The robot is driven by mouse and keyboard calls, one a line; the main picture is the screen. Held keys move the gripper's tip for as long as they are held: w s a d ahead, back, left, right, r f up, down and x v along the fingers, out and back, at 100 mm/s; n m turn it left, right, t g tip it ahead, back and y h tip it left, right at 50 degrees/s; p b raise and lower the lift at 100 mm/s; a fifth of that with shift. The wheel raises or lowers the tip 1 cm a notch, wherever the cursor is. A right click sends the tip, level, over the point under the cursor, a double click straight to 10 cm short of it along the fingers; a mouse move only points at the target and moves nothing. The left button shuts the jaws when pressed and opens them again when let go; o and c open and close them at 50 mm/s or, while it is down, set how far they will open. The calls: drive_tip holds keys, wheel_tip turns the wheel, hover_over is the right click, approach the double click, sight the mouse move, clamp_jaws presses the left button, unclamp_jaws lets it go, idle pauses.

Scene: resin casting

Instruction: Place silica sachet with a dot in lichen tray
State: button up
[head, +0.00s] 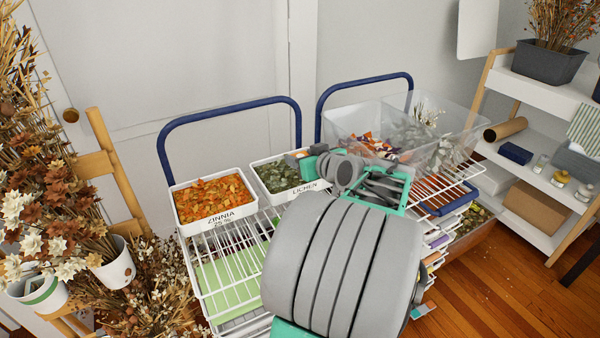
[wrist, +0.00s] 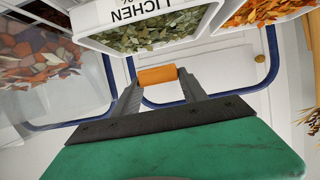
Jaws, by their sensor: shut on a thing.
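The lichen tray (head: 283,197) is a white tray of grey-green flakes with a LICHEN label on its front. It stands on a wire rack and also shows at the top of the wrist view (wrist: 97,14). My gripper (head: 304,158) is raised at the tray's back right corner in the head view. In the wrist view my gripper (wrist: 158,82) is shut on a small orange item (wrist: 157,75), apparently the silica sachet. Its dot does not show. The item appears just beyond the tray's rim in that view; its height above the tray is unclear.
A white zinnia tray (head: 203,223) with orange petals stands left of the lichen tray. Clear bins (head: 355,120) with dried material stand to the right. Blue tubular handles (head: 228,109) rise behind the trays. Dried flowers (head: 60,200) fill the left side.

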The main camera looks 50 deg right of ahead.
drive_tip(key=w+d+f, duration=0.1)
drive_tip(key=f, duration=0.1)
drive_tip(key=w+d+f, duration=0.4)
drive_tip(key=shift+f, duration=0.3)
wheel_tip(320, 180, down, 3)
drive_tip(key=shift+d+f, duration=0.1)
drive_tip(key=shift+f, duration=0.1)
drive_tip(key=shift+f, duration=0.1)
